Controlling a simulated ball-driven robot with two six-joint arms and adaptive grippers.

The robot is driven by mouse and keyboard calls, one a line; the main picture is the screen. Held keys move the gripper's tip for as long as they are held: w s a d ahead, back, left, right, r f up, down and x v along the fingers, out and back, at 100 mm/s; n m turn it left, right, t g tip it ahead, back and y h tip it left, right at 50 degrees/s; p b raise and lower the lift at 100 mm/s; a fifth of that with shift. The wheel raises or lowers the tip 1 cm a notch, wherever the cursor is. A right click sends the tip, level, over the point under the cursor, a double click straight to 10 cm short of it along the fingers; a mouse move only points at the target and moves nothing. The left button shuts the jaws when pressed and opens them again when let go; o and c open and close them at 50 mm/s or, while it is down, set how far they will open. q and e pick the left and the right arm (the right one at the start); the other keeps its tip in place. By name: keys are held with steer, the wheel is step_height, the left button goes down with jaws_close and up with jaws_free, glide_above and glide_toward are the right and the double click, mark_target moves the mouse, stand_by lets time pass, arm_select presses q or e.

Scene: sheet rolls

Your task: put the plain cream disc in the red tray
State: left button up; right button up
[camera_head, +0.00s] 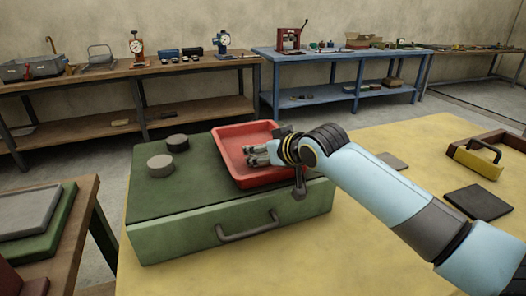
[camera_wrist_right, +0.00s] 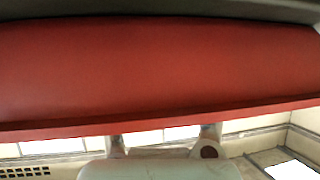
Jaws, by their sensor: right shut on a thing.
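A pale greyish-cream disc (camera_head: 160,165) lies flat on the green box (camera_head: 165,200), left of the red tray (camera_head: 229,152). Its top looks plain. The red tray rests on the right part of the box and shows no disc on its visible floor. My right gripper (camera_head: 252,155) reaches in from the right, low over the tray, with its fingers pointing left. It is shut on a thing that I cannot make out. In the right wrist view, a broad red surface (camera_wrist_right: 160,75), likely the tray, fills most of the picture. My left gripper is out of view.
A dark disc (camera_head: 177,143) lies behind the pale disc. The box has a handle (camera_head: 248,228) in front. On the yellow table (camera_head: 365,250) are a dark square plate (camera_head: 478,202), a grey plate (camera_head: 392,161) and a yellow handled thing (camera_head: 478,163). The table's front middle is clear.

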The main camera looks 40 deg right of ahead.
steer(key=o, duration=1.3)
steer(key=shift+f, duration=0.1)
steer(key=shift+s+r, duration=0.15)
steer(key=shift+r, duration=0.05)
steer(key=p+v, duration=0.1)
steer(key=v, duration=1)
steer(key=shift+s+r, duration=0.2)
steer(key=shift+s, duration=0.15)
